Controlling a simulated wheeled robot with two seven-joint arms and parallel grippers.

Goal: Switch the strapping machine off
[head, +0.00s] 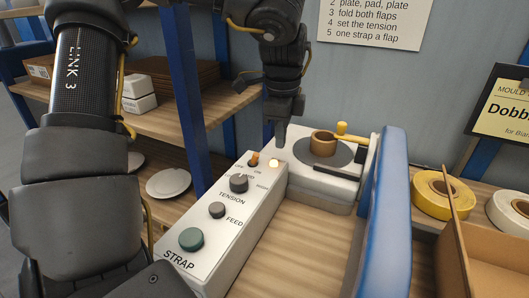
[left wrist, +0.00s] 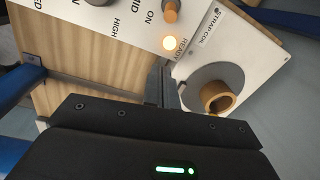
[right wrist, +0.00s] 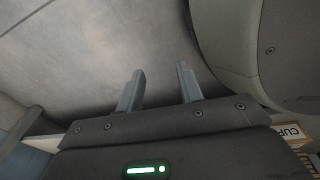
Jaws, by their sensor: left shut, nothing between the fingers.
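The strapping machine's white control panel (head: 228,225) carries a green STRAP button (head: 192,239), a FEED knob (head: 217,210), a TENSION knob (head: 239,184) and a small orange switch (head: 254,160). The orange switch also shows at the top of the left wrist view (left wrist: 171,10), beside the word ON. The READY lamp (head: 273,162) glows. My left gripper (head: 281,138) is shut and empty, pointing down near the lamp at the panel's far end. Its fingers (left wrist: 160,75) are apart from the switch. My right gripper (right wrist: 160,82) is open and empty, over grey floor.
The strap coil unit (head: 322,147) stands just behind the panel. A blue upright guard (head: 387,215) rises right of the wooden worktop (head: 307,232). A blue post (head: 190,90) and shelves stand left. Tape rolls (head: 443,194) and a cardboard box (head: 490,255) are on the right.

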